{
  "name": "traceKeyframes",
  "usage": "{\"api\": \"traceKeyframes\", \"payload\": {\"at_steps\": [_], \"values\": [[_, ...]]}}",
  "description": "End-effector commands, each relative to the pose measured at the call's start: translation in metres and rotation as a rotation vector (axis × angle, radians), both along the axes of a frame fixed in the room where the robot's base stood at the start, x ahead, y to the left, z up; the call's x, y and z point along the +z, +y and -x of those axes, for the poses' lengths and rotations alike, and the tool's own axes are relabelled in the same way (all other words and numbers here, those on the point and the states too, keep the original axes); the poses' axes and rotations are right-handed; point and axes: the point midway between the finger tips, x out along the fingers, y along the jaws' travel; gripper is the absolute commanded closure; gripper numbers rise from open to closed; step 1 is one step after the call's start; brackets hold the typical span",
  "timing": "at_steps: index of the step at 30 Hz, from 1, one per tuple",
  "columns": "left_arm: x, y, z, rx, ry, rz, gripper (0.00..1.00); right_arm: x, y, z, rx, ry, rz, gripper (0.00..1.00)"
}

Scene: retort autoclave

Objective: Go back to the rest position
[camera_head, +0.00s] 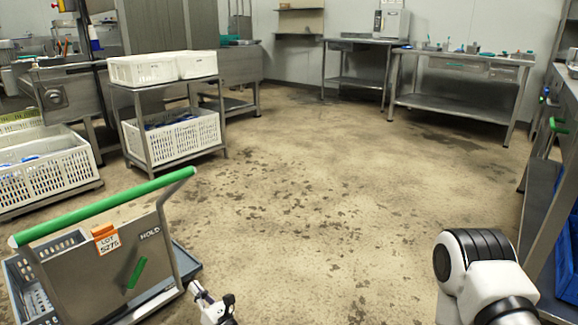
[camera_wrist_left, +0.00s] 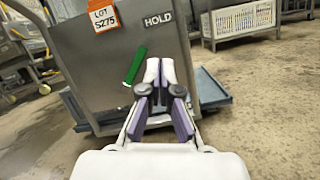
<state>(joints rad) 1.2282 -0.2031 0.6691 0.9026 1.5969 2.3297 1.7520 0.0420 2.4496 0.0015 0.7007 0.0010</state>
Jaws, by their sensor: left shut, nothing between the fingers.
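My left gripper (camera_head: 197,289) shows at the bottom of the head view, just right of a steel cart (camera_head: 88,268). In the left wrist view my left gripper (camera_wrist_left: 160,68) has its fingers together with nothing between them. It points toward the cart's steel panel (camera_wrist_left: 105,70), and a gap to the panel cannot be judged. The panel bears an orange LOT S275 tag (camera_head: 105,238), the word HOLD and a green handle piece (camera_head: 137,272). Part of my right arm (camera_head: 482,277) shows at the lower right; its gripper is out of view.
The cart has a green push bar (camera_head: 105,207) and a blue-grey base (camera_head: 182,262). White crates (camera_head: 172,135) stand on a steel rack at the left. Steel tables (camera_head: 460,62) line the back, and a steel bench (camera_head: 552,150) stands at the right. The middle floor is clear.

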Motion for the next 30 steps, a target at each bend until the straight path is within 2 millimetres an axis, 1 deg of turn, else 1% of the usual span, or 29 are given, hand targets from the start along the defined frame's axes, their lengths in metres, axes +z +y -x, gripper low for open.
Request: {"api": "traceKeyframes", "payload": {"at_steps": [1, 3, 6, 8, 11, 14, 16, 17, 18, 19, 20, 21, 22, 23, 24, 26, 27, 29, 30], "values": [[0.02, 0.009, -0.005, 0.007, 0.0, -0.012, 1.0, 0.008, 0.0, 0.0, 0.0, 0.0, 0.0, 0.6], [0.04, 0.022, -0.01, 0.004, 0.023, -0.04, 1.0, 0.014, 0.0, 0.0, 0.0, 0.001, 0.0, 0.6], [0.052, 0.035, -0.012, -0.021, 0.095, -0.077, 1.0, 0.021, 0.0, 0.0, 0.0, 0.001, 0.0, 0.6], [0.056, 0.042, -0.012, -0.039, 0.168, -0.11, 1.0, 0.025, 0.0, 0.0, 0.001, 0.001, 0.0, 0.6], [0.056, 0.053, -0.006, -0.074, 0.352, -0.194, 1.0, 0.033, 0.0, 0.001, 0.001, 0.002, 0.0, 0.6], [0.046, 0.062, 0.014, -0.134, 0.63, -0.326, 1.0, 0.042, 0.0, 0.001, 0.001, 0.002, 0.0, 0.6], [0.031, 0.066, 0.044, -0.21, 0.897, -0.461, 1.0, 0.048, 0.0, 0.001, 0.002, 0.002, 0.0, 0.6], [0.022, 0.066, 0.062, -0.259, 1.025, -0.531, 1.0, 0.051, 0.0, 0.001, 0.002, 0.002, 0.0, 0.6], [0.01, 0.064, 0.092, -0.339, 1.2, -0.634, 1.0, 0.055, 0.0, 0.001, 0.002, 0.002, 0.0, 0.6], [0.0, 0.061, 0.117, -0.414, 1.33, -0.719, 1.0, 0.057, 0.0, 0.001, 0.003, 0.002, 0.0, 0.6], [-0.009, 0.057, 0.145, -0.496, 1.45, -0.806, 1.0, 0.058, 0.0, 0.001, 0.003, 0.003, 0.0, 0.6], [-0.019, 0.051, 0.18, -0.611, 1.583, -0.919, 1.0, 0.059, 0.0, 0.001, 0.003, 0.003, 0.0, 0.6], [-0.025, 0.046, 0.207, -0.703, 1.667, -1.002, 1.0, 0.06, 0.0, 0.001, 0.003, 0.003, 0.0, 0.6], [-0.029, 0.04, 0.232, -0.796, 1.737, -1.084, 1.0, 0.06, 0.0, 0.001, 0.003, 0.003, 0.0, 0.6], [-0.034, 0.034, 0.266, -0.921, 1.811, -1.188, 1.0, 0.06, 0.0, 0.001, 0.004, 0.003, 0.0, 0.6], [-0.039, 0.024, 0.312, -1.11, 1.883, -1.336, 1.0, 0.06, 0.0, 0.001, 0.004, 0.003, 0.0, 0.6], [-0.041, 0.018, 0.339, -1.229, 1.907, -1.427, 1.0, 0.06, 0.0, 0.001, 0.004, 0.003, 0.0, 0.6], [-0.04, 0.01, 0.377, -1.407, 1.914, -1.564, 1.0, 0.059, 0.0, 0.001, 0.004, 0.003, 0.0, 0.6], [-0.038, 0.005, 0.4, -1.527, 1.897, -1.66, 1.0, 0.059, 0.0, 0.001, 0.004, 0.003, 0.0, 0.6]]}}
